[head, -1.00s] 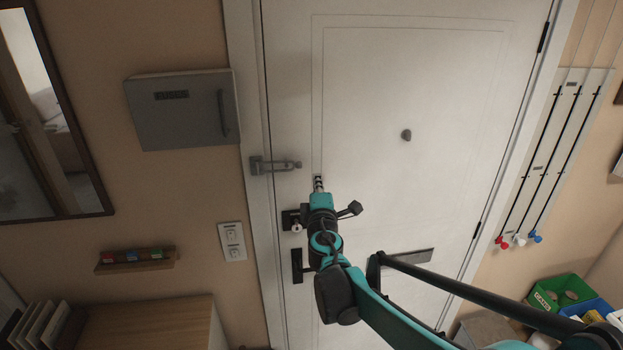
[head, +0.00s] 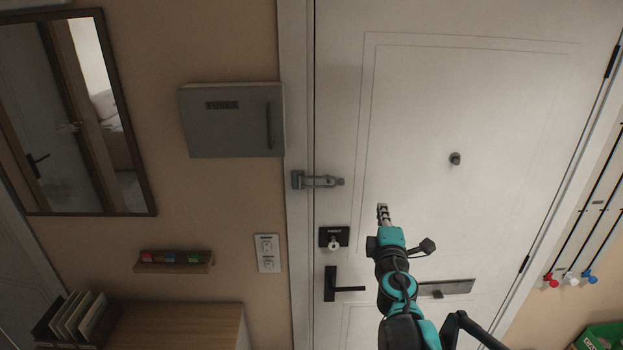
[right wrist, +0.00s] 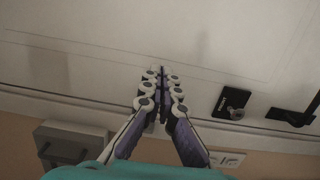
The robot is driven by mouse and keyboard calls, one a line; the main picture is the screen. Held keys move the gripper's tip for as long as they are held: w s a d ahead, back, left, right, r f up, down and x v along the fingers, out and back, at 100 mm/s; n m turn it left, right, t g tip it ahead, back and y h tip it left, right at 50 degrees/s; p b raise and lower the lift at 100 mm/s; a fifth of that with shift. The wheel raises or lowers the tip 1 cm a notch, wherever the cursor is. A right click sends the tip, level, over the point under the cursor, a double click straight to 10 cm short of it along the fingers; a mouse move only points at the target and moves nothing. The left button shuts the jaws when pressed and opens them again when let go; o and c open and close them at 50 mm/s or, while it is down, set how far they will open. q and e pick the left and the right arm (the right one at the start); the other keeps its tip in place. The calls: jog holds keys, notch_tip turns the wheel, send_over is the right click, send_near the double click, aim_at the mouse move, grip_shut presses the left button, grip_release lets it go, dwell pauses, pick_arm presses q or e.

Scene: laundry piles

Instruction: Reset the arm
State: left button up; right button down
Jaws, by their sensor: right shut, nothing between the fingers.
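My right gripper (head: 382,211) is in front of the white door (head: 480,90), to the right of the lock and the latch. Its fingers are shut together and hold nothing; they also show shut in the right wrist view (right wrist: 162,75). My right arm, teal and black, comes up from the bottom of the head view. My left gripper is not in view.
The door has a metal latch (head: 318,181), a black lock plate with a knob (head: 334,238) and a black lever handle (head: 331,284). A grey fuse box (head: 231,122), a switch plate (head: 267,253), a small shelf (head: 174,266) and a mirror (head: 75,110) are on the left wall.

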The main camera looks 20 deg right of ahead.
jog(key=s+a+f+m+g+y+b, duration=0.1)
jog(key=s+a+f+m+g+b, duration=0.15)
jog(key=a+f+m+b, duration=0.6)
jog(key=s+f+m+g+b, duration=0.15)
jog(key=s+f+b, duration=0.35)
jog(key=f, duration=0.8)
jog(key=s+a+f+m+g+y+b, duration=0.1)
jog(key=s+a+f+y+b, duration=0.3)
jog(key=a+f, duration=0.5)
jog(key=s+a+f+g+y+b, duration=0.3)
jog(key=s+a+f+y+b, duration=0.1)
jog(key=a+f, duration=0.5)
notch_tip(320, 180, down, 2)
jog(key=shift+f+m+b, duration=0.1)
jog(key=shift+m+b, duration=0.3)
jog(key=shift+b, duration=0.45)
